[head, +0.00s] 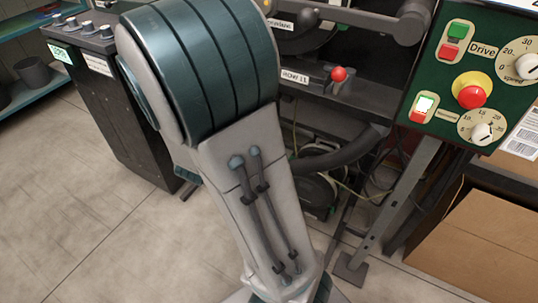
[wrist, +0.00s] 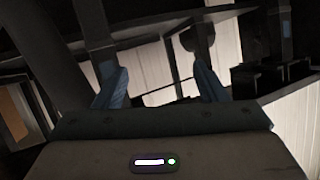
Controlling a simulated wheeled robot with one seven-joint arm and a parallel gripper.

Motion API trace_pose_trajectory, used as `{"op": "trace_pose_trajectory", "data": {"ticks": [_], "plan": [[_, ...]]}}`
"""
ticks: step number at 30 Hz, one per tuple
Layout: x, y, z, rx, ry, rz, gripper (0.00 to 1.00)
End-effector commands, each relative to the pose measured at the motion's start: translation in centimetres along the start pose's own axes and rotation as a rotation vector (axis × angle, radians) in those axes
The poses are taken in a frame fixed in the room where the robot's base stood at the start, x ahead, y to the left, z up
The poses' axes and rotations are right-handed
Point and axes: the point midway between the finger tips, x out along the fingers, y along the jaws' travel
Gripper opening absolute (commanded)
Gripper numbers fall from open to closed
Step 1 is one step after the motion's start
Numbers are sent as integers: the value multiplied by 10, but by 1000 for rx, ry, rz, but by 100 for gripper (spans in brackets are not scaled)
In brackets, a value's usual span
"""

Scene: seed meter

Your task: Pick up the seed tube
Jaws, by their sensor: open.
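In the wrist view, my gripper (wrist: 161,82) shows two blue fingers set wide apart, with nothing held between them. My gripper is out of sight in the head view, where my arm covers the middle. I cannot clearly pick out the seed tube. A dark curved tube (head: 345,152) shows in the head view below the machine, right of my arm, and may be it. In the wrist view, a dark rounded part (wrist: 198,42) hangs beyond the fingers, apart from them; I cannot tell what it is.
A green control panel (head: 480,80) with buttons and dials stands at the right, above a cardboard box (head: 480,245). A metal leg (head: 390,210) and loose cables are near the tube. A dark cabinet (head: 120,110) stands at the left. The tiled floor at lower left is clear.

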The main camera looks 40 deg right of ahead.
Motion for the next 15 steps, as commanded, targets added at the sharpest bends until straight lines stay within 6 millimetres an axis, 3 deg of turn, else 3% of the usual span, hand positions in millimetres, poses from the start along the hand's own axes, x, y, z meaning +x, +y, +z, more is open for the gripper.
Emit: {"op": "trace_pose_trajectory", "data": {"ticks": [1, 3, 9, 15], "plan": [[12, 15, 22, -17, 62, 57, 65], [18, 32, 26, -36, 152, 134, 65], [17, 62, 28, -84, 338, 282, 65], [23, 73, 22, -98, 398, 329, 65]]}}
